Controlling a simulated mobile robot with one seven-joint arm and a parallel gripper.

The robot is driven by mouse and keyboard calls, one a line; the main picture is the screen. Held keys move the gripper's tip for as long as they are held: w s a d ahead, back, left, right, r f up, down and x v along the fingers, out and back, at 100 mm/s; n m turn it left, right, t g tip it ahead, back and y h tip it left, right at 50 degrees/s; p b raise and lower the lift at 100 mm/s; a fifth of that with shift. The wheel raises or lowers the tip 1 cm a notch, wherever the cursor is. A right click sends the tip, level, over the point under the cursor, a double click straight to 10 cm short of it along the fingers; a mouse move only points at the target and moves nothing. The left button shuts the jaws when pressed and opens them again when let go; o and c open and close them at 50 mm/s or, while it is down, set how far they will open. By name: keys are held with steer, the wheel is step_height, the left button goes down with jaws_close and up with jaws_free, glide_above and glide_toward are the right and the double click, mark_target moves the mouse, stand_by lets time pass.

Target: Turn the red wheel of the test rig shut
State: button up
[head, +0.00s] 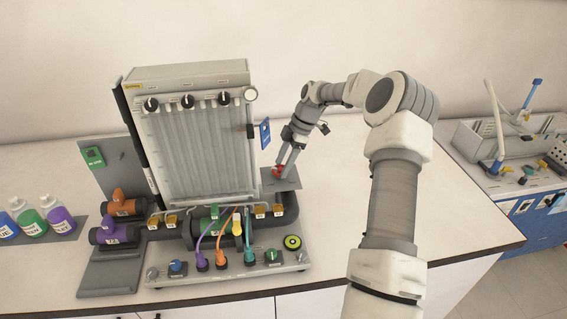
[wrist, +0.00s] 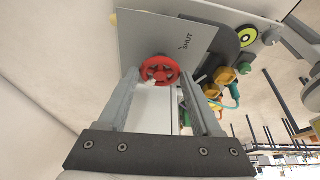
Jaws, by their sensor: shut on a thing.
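The red wheel (wrist: 159,71) stands in front of a grey plate (wrist: 150,35) marked "SHUT" in the wrist view. In the head view the wheel (head: 278,170) shows as a small red patch at the right side of the test rig (head: 195,135), partly hidden by my fingers. My gripper (wrist: 158,80) has one finger on each side of the wheel, with the tips at its rim, and is shut on it. The gripper (head: 283,166) points down at the wheel in the head view. I cannot tell how far the wheel is turned.
Colored hoses and yellow fittings (head: 260,211) sit at the rig's front, with a green-ringed gauge (head: 292,242) at the front right. Orange and purple valves (head: 118,203) and several bottles (head: 30,218) stand to the left. The bench (head: 450,215) right of my arm is clear.

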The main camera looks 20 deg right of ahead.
steer(key=shift+f+b, duration=0.1)
steer(key=shift+b, duration=0.25)
